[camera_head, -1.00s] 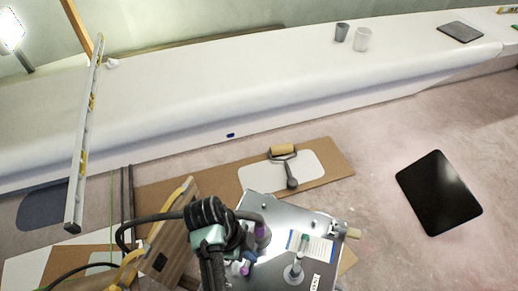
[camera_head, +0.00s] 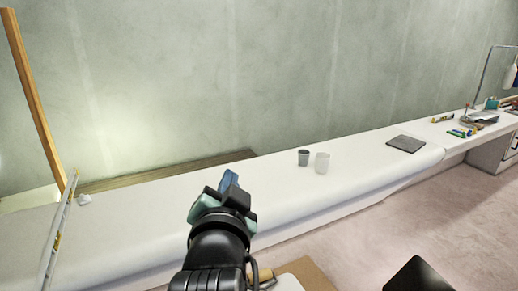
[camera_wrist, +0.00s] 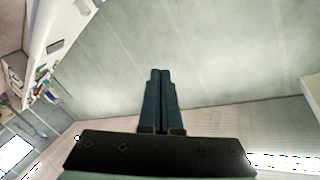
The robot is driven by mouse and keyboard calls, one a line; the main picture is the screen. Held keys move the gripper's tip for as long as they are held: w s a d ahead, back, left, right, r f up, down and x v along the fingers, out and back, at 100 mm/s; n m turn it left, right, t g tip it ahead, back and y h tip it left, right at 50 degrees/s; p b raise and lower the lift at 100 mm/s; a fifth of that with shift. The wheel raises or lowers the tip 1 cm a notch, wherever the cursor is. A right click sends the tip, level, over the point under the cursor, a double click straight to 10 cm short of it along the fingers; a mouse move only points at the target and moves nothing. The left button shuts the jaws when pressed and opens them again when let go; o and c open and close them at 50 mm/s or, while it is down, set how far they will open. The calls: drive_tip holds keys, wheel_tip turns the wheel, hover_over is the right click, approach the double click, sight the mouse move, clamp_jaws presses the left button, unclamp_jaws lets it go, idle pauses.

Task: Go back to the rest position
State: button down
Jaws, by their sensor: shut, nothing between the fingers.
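My gripper (camera_head: 229,180) is raised in front of the long white bench (camera_head: 130,225) in the head view, pointing up and away. In the wrist view my gripper (camera_wrist: 161,72) shows its two dark fingers pressed together with nothing between them. The fingers point toward the pale green wall (camera_wrist: 200,55). No object is close to the fingertips in the wrist view.
A dark flat tablet-like panel (camera_head: 406,144) lies farther right. A spirit level (camera_head: 57,232) leans at the left beside a wooden post (camera_head: 38,105). Open floor (camera_head: 440,225) lies at right.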

drive_tip(key=s+d+r+n+t, duration=0.1)
drive_tip(key=s+r+n+t, duration=0.1)
drive_tip(key=s+r, duration=0.3)
drive_tip(key=s+d+r+n+t+p, duration=0.1)
drive_tip(key=s+r+t, duration=0.4)
drive_tip(key=r, duration=0.9)
drive_tip(key=s+d+r+n+t, duration=0.2)
drive_tip(key=s+r+n+t, duration=0.1)
drive_tip(key=s+r, duration=0.4)
wheel_tip(320, 180, up, 3)
drive_tip(key=shift+d+r+n+t+p, duration=0.1)
drive_tip(key=shift+d+n+t+p, duration=0.2)
drive_tip(key=shift+d+n+p, duration=0.1)
drive_tip(key=shift+s, duration=0.1)
